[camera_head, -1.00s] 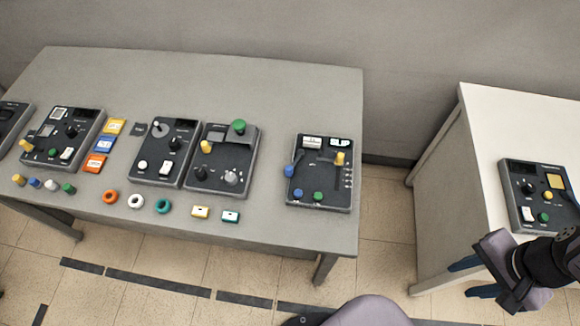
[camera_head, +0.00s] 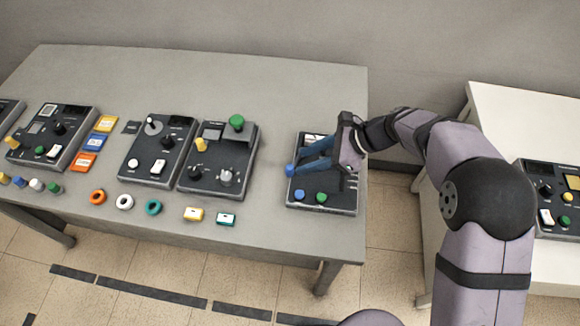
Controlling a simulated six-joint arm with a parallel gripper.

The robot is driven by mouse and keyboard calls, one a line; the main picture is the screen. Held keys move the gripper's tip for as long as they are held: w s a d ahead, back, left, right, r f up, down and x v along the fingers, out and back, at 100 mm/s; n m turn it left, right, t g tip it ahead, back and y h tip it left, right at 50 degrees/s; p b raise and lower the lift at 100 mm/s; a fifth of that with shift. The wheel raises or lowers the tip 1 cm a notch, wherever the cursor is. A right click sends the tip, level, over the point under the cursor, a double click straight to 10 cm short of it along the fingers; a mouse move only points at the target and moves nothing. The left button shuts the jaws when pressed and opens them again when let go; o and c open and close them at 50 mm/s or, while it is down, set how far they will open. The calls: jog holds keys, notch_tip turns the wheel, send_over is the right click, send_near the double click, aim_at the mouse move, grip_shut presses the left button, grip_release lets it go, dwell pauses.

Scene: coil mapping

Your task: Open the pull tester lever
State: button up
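The rightmost black device (camera_head: 335,203) on the grey table has a blue knob (camera_head: 290,170) at its left edge, on what looks like a lever. I cannot read which device is the pull tester. My gripper (camera_head: 301,162) reaches over this device from the right. Its two blue fingers point left, spread apart, with their tips close beside the blue knob. I cannot tell whether they touch it. The gripper hides the device's yellow knob and most of its upper panel. A blue button (camera_head: 299,195) and a green button (camera_head: 321,197) show at its front.
Left on the grey table (camera_head: 300,90) are other black devices, one with a green knob (camera_head: 236,121). Coloured rings and small blocks lie along the front edge. A white table (camera_head: 500,105) with another device (camera_head: 555,205) stands right. The back of the grey table is clear.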

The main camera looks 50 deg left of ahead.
aim_at(290, 167)
jog(key=shift+p+x, duration=1)
jog(key=shift+x, duration=2.6)
grip_shut()
